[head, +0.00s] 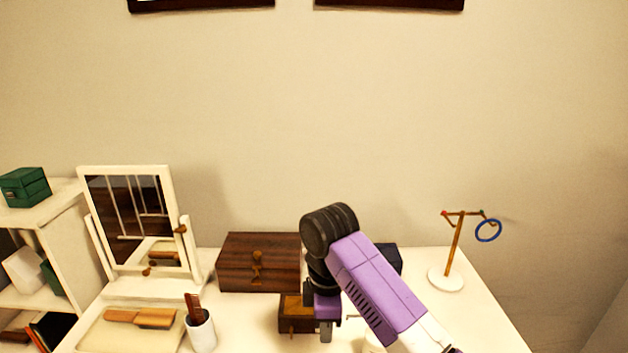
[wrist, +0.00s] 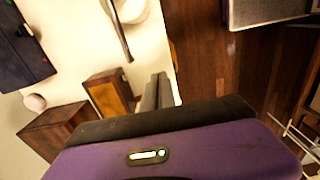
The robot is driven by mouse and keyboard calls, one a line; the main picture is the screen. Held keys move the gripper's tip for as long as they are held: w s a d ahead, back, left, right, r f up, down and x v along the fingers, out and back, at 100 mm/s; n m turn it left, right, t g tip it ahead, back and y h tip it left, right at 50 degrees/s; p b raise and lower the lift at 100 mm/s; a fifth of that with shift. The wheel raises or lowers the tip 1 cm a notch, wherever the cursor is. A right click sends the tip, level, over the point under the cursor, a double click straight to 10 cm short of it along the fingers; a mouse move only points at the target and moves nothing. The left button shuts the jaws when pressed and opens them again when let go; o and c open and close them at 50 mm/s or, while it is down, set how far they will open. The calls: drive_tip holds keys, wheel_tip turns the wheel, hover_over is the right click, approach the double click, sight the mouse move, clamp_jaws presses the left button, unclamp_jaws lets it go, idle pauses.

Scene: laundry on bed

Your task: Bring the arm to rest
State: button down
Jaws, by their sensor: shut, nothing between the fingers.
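My arm reaches in from the lower right of the head view and bends down over a white table (head: 240,335). My gripper (head: 326,332) points down at the front of a small wooden box (head: 296,313), close beside it; I cannot tell if they touch. In the wrist view my gripper (wrist: 160,90) shows two grey fingers together, with nothing between them. The small wooden box (wrist: 110,93) is just left of the fingers there.
A stand (head: 453,250) with a blue ring (head: 488,231) is right.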

drive_tip(key=w+a+r+m+t+y, duration=0.4)
drive_tip(key=w+a+m+t+y, duration=0.15)
drive_tip(key=w+a+t, duration=0.35)
drive_tip(key=s+d+f+m+t+h, duration=0.1)
drive_tip(key=s+d+m, duration=0.3)
drive_tip(key=s+d, duration=0.5)
drive_tip(key=s+d+f+m+t+h, duration=0.1)
drive_tip(key=s+d, duration=0.8)
drive_tip(key=s, duration=1.6)
drive_tip(key=s+d+f+m+t+h, duration=0.1)
drive_tip(key=s+d+m+t+h, duration=0.2)
drive_tip(key=s, duration=1.5)
drive_tip(key=d+m, duration=0.4)
drive_tip(key=d, duration=0.1)
drive_tip(key=shift+d+t, duration=0.4)
